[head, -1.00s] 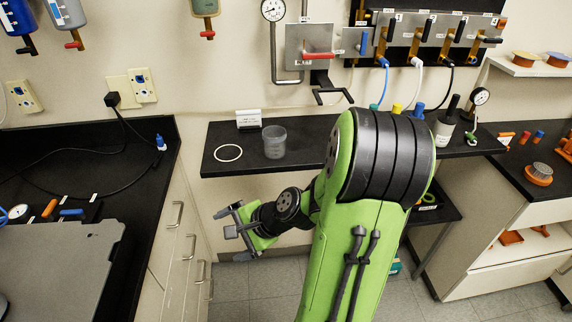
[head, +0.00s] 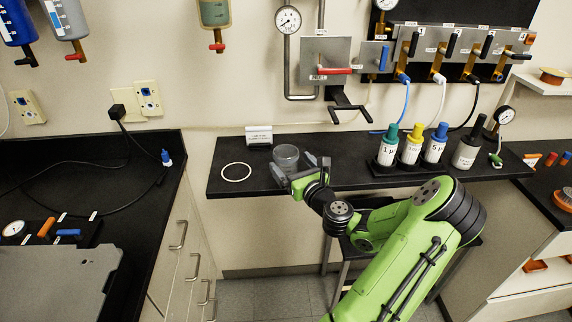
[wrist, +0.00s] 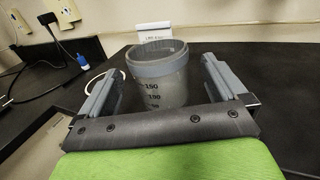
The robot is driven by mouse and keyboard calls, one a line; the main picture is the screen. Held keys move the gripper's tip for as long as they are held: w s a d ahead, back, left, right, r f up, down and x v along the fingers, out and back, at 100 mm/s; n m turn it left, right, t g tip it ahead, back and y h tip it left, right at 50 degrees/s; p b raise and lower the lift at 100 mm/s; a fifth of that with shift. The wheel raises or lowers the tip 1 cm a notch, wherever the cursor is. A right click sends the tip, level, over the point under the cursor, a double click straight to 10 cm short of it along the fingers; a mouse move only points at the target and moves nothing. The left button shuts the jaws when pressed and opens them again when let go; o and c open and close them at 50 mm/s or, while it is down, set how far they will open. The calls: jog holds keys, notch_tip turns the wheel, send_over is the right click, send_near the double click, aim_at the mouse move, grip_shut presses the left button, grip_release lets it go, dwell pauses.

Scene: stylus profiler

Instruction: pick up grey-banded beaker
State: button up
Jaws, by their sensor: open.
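The grey-banded beaker (head: 286,156) stands upright on the dark wall shelf, right of a white ring. In the wrist view the beaker (wrist: 158,78) shows a grey band around its rim and dark volume marks on its side. My gripper (head: 297,170) is open at the shelf's front edge, close to the beaker. In the wrist view my gripper (wrist: 158,90) has one finger on each side of the beaker, with a gap on both sides. The beaker's lower part is hidden behind the gripper body.
A white ring (head: 236,172) lies left of the beaker, and a small white label stand (head: 258,136) is behind it. Labelled bottles with green (head: 387,146), yellow (head: 411,145) and blue (head: 435,143) caps stand to the right. A black lever (head: 350,112) hangs above.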

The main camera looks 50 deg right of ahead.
aim_at(281, 152)
jog(key=x, duration=0.6)
jog(key=shift+s+a, duration=0.1)
jog(key=shift+s, duration=0.05)
jog(key=shift+c, duration=0.2)
jog(key=c, duration=1)
notch_tip(281, 152, up, 10)
jog(key=p, duration=0.4)
jog(key=shift+c, duration=0.2)
